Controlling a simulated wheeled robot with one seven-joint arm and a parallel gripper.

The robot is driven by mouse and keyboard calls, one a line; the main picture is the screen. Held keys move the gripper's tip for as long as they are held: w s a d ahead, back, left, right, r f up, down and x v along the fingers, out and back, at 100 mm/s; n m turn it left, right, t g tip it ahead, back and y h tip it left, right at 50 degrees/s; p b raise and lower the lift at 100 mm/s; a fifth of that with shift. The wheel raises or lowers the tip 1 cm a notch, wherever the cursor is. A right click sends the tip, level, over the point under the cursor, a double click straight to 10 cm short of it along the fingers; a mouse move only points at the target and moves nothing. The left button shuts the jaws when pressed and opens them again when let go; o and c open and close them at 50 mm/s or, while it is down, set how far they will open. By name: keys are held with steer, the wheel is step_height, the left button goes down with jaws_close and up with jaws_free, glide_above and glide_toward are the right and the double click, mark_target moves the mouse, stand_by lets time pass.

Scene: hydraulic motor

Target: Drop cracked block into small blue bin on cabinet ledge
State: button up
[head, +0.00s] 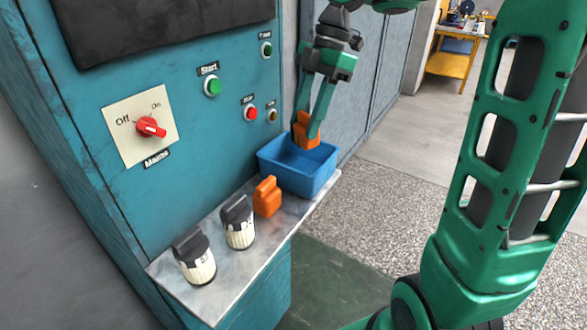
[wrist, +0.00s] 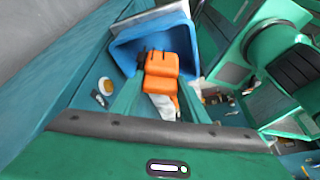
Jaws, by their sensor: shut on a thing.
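My gripper (head: 307,122) points down over the ledge, with its fingers shut on an orange block (head: 305,136). The block is above the open top of the small blue bin (head: 318,178), at about rim height or slightly higher. In the wrist view the held block (wrist: 161,64) shows between the fingers with the blue bin (wrist: 125,48) behind it. Dark marks show by its left edge there; I cannot tell whether they are a crack. The bin stands upright at the far end of the cabinet ledge (head: 232,277).
A second orange block (head: 267,197) stands on the ledge beside the bin. Two black-and-white containers, a nearer one (head: 195,258) and a farther one (head: 238,222), stand closer to the front. The teal cabinet panel (head: 200,140) with switches rises behind the ledge. Open floor lies to the right.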

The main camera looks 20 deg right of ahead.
steer(key=shift+f, duration=1.85)
steer(key=o, duration=1.2)
